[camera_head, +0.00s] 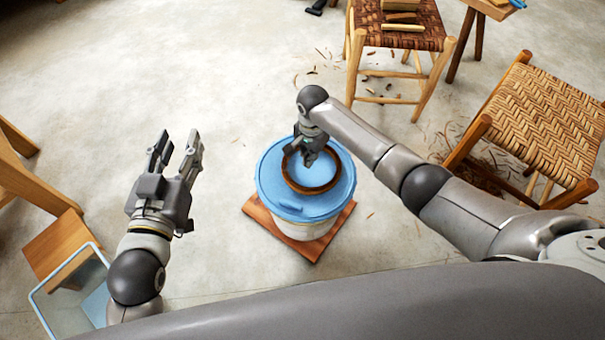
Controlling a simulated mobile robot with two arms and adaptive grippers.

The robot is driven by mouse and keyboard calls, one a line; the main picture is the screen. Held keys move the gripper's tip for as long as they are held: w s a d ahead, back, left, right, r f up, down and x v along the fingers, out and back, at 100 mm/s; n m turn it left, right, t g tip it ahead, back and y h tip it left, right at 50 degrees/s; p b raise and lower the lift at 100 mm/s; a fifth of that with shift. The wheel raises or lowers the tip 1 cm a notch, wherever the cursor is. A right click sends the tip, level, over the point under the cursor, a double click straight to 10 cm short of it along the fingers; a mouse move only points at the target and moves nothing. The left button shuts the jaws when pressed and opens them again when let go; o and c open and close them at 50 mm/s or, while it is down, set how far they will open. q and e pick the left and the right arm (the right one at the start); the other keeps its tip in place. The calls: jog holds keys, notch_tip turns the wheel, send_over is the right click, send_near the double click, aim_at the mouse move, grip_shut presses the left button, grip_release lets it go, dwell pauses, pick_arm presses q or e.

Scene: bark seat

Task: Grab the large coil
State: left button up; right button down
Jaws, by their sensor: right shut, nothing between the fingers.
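The large coil is a brown ring (309,190) lying on the blue lid (272,188) of a white bucket (304,230). My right gripper (309,160) is over the far side of the coil, pointing down, with its fingertips at or just inside the ring's far edge. It is shut with nothing between its fingers, and it hides part of the coil's far rim. Whether it touches the coil I cannot tell. My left gripper (175,152) is open and empty, to the left of the bucket and apart from it.
The bucket stands on a brown wooden board (262,216). A woven stool (400,32) with wood pieces stands behind, and a woven chair (545,115) at right. A clear bin (75,290) and wooden furniture (30,190) are at left. Shavings litter the floor; the upper-left floor is clear.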

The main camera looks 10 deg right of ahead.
aim_at(302, 178)
notch_tip(302, 178, down, 4)
jog(key=shift+b, duration=0.95)
jog(key=shift+s+a, duration=0.75)
jog(key=shift+a, duration=0.05)
pick_arm(q)
notch_tip(302, 178, up, 11)
jog(key=s+d+t+h, duration=0.1)
jog(key=s+t+h, duration=0.1)
jog(key=t, duration=0.5)
jog(key=shift+r+b, duration=0.2)
jog(key=shift+b, duration=0.1)
pick_arm(e)
jog(key=shift+s+a+r, duration=0.1)
jog(key=shift+s+a, duration=0.55)
jog(key=shift+s, duration=0.05)
